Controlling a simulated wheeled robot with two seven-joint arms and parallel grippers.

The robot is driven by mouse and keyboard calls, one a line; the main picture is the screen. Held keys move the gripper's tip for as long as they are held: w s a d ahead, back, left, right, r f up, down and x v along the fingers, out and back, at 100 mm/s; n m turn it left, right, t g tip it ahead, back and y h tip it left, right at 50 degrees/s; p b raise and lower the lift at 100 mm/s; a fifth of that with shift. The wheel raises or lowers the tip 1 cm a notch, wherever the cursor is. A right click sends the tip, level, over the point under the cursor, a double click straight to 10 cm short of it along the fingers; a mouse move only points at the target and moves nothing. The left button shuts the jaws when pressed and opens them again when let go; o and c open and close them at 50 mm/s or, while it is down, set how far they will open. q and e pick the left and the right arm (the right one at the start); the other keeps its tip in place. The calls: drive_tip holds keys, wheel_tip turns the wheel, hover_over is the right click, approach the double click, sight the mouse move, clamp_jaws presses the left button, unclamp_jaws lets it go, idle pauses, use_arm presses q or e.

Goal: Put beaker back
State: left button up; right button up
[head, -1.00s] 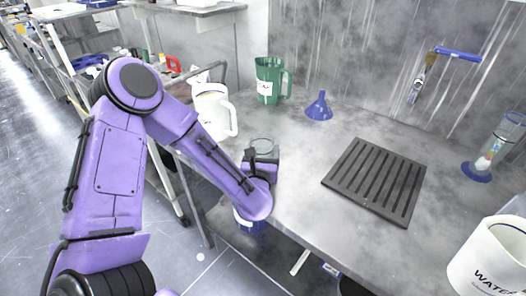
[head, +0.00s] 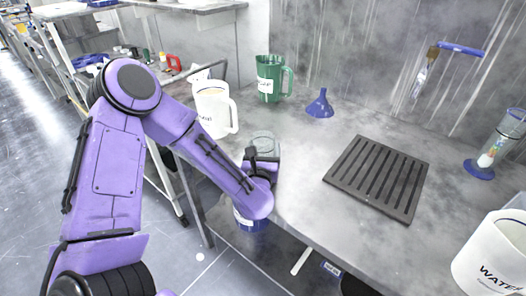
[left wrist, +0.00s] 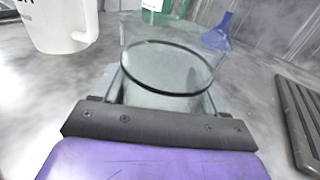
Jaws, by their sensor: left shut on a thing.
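A clear glass beaker (left wrist: 165,65) stands between the fingers of my left gripper (left wrist: 165,95) in the left wrist view. In the head view its rim (head: 263,136) shows just beyond my left gripper (head: 263,155), near the left front edge of the grey bench. The gripper is shut on the beaker. The beaker looks upright; its base is hidden, so I cannot tell whether it touches the bench. My right gripper is in neither view.
Behind the beaker are a white jug (head: 213,112), a green jug (head: 269,80) and a blue funnel (head: 320,105). A dark slotted rack (head: 378,180) lies to the right. A white water jug (head: 495,260) stands at the right front. Bench between gripper and rack is clear.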

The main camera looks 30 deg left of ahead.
use_arm(q)
drive_tip(key=shift+s+f, duration=0.35)
drive_tip(key=shift+f, duration=0.45)
drive_tip(key=o, duration=1.4)
drive_tip(key=shift+s+d+f, duration=0.1)
drive_tip(key=shift+s+d+f+b, duration=0.1)
drive_tip(key=shift+s+d+b, duration=0.15)
drive_tip(key=shift+b, duration=0.1)
drive_tip(key=v, duration=0.2)
drive_tip(key=b+v, duration=0.1)
drive_tip(key=v, duration=0.3)
drive_tip(key=shift+r, duration=0.35)
drive_tip(key=s+p, duration=0.1)
drive_tip(key=s+d+r+p, duration=0.1)
drive_tip(key=p, duration=0.1)
drive_tip(key=shift+r, duration=0.3)
drive_tip(key=shift+s+d+f+p, duration=0.2)
drive_tip(key=shift+s+p, duration=0.25)
drive_tip(key=shift+p, duration=0.2)
